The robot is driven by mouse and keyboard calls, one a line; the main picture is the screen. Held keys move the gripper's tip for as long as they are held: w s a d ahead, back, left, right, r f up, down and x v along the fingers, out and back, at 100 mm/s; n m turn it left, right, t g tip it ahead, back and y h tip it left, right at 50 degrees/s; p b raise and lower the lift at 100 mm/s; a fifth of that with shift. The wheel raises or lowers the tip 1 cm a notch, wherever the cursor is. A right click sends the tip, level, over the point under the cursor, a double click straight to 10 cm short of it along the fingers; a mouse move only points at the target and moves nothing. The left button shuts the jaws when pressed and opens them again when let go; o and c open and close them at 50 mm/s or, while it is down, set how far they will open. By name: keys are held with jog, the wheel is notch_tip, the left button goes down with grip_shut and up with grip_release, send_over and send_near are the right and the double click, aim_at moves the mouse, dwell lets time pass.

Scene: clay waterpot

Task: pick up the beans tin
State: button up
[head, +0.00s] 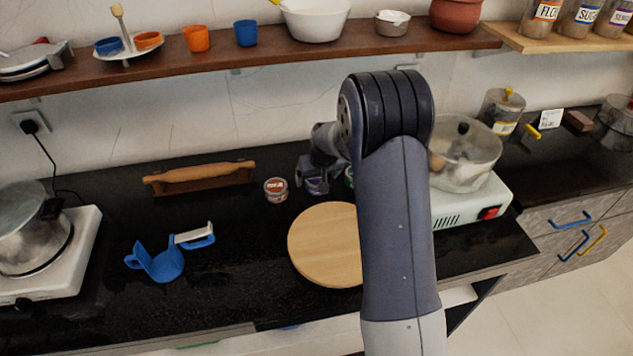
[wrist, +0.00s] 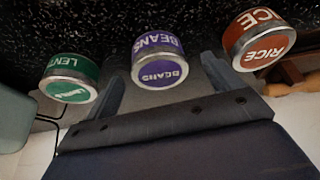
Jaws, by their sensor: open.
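The beans tin (wrist: 160,62) is a small tin with a purple label and purple lid. In the wrist view it is between the two open fingers of my gripper (wrist: 163,64), with a gap visible on each side. In the head view my gripper (head: 314,182) is low over the black counter, and my arm hides much of that area. The rice tin (wrist: 258,40), with a red-brown label, stands just outside one finger. It also shows in the head view (head: 276,189). The green lentils tin (wrist: 70,77) is outside the other finger.
A round wooden board (head: 322,245) lies in front of the tins. A rolling pin on a stand (head: 200,178) is to the left, and a blue item (head: 163,265) lies nearer the front. A hob with a glass-sided pot (head: 463,155) is at the right. A shelf (head: 300,52) runs above.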

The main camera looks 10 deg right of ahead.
jog(key=shift+x, duration=1.45)
jog(key=shift+w, duration=0.1)
jog(key=shift+c, duration=0.5)
jog(key=c, duration=1.1)
jog(key=shift+r, duration=0.1)
jog(key=shift+c, duration=0.2)
